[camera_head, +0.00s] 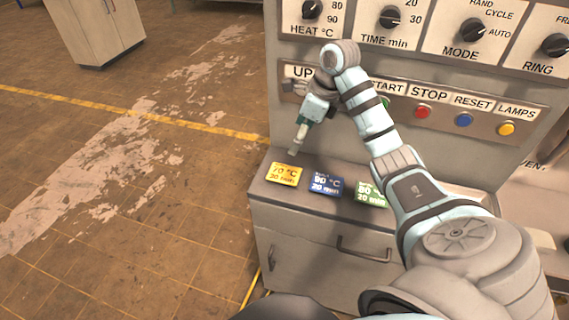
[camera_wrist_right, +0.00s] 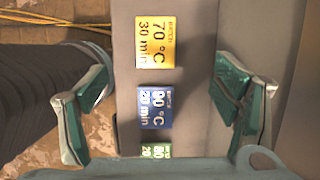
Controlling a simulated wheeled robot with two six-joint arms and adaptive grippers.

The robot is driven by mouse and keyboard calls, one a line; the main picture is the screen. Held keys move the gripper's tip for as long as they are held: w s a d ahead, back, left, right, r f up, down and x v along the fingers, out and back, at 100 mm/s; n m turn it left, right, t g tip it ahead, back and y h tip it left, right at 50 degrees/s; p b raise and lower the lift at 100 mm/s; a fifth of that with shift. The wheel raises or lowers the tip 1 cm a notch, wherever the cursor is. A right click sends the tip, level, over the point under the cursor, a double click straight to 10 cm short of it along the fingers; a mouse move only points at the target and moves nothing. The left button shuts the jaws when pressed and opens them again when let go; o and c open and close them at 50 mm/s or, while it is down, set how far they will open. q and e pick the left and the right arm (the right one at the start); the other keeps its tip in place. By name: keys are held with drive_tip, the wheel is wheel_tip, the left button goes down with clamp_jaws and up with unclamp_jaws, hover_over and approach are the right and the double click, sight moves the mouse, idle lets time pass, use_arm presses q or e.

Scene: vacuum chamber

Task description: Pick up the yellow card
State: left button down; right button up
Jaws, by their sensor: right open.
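The yellow card (camera_head: 285,174) lies flat at the left end of the ledge (camera_head: 262,190), printed 70 °C, 30 min. It also shows in the right wrist view (camera_wrist_right: 161,42), near the top, ahead of the line between the fingertips. My right gripper (camera_head: 294,152) points down above the ledge, just over and behind the yellow card, apart from it. My left gripper is not in view.
A blue card (camera_head: 326,185) and a green card (camera_head: 371,193) lie to the right of the yellow one. Behind the ledge rises a panel with knobs and coloured buttons, including a red one (camera_head: 423,111). Open floor (camera_head: 120,200) lies to the left.

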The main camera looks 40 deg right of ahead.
drive_tip(key=b, duration=0.6)
approach(285, 173)
drive_tip(key=shift+x, duration=0.8)
drive_tip(key=x, duration=0.6)
drive_tip(key=shift+s, duration=0.1)
drive_tip(key=shift+a+f, duration=0.2)
drive_tip(key=shift+f, duration=0.25)
drive_tip(key=c, duration=1.1)
